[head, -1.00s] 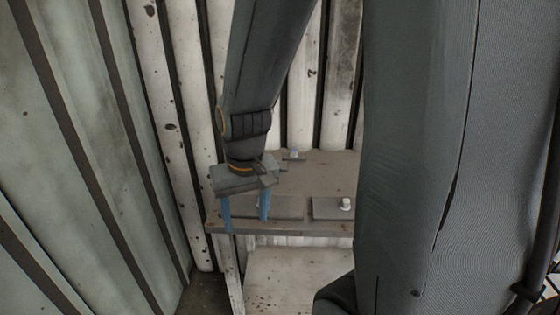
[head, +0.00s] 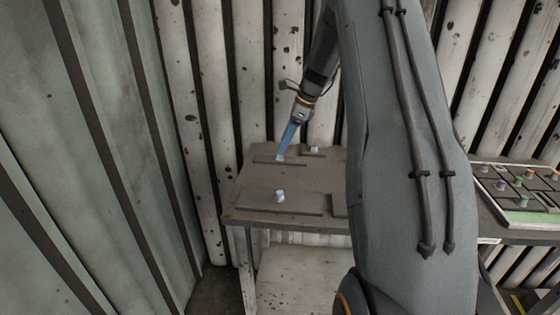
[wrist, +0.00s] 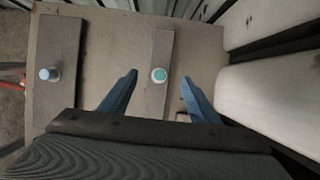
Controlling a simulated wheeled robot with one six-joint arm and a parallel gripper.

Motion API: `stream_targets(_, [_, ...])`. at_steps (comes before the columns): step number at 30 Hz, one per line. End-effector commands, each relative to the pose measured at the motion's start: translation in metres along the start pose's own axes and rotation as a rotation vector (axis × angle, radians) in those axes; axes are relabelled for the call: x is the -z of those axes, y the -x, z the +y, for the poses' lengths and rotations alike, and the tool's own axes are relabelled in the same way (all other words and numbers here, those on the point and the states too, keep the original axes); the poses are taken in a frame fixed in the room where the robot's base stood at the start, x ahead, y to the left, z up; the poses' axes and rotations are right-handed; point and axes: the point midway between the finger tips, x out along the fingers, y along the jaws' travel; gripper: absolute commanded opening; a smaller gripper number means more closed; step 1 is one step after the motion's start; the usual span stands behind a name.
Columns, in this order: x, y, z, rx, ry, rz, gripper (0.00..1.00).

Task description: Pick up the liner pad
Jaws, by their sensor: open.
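Several flat grey pads with knobs lie on a brown-grey bench; which one is the liner pad I cannot tell by marking. My gripper (head: 285,151) is open, its blue fingers pointing down at a narrow pad (head: 263,160) at the bench's back left. In the wrist view, the fingers (wrist: 159,78) stand either side of this pad (wrist: 157,97) and its teal-topped knob (wrist: 159,75). Contact cannot be told. A larger pad (head: 250,200) with a pale blue knob (head: 280,196) lies nearer the front; it also shows in the wrist view (wrist: 62,50).
Another small pad with a blue knob (head: 314,148) lies at the back, right of the gripper. A pad at the front right is partly hidden by my arm. Ribbed metal walls (head: 185,60) close in behind and left. A tray of coloured knobs (head: 520,186) stands at the right.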

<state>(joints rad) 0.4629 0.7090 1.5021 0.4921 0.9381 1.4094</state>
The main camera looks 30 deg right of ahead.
Motion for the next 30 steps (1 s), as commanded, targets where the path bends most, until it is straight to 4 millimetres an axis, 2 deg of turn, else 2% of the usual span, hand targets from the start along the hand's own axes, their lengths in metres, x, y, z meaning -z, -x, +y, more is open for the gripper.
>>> stream_targets(12, [0.004,-0.049,0.0,-0.002,0.004,0.002,0.56])
stream_targets(16, [0.004,-0.057,0.0,0.0,0.004,0.002,0.56])
stream_targets(22, [0.004,-0.058,-0.001,0.001,0.004,0.002,0.56])
stream_targets(23, [0.005,-0.058,-0.001,0.001,0.004,0.002,0.55])
stream_targets(30, [0.005,-0.057,0.0,0.001,0.004,0.002,0.14])
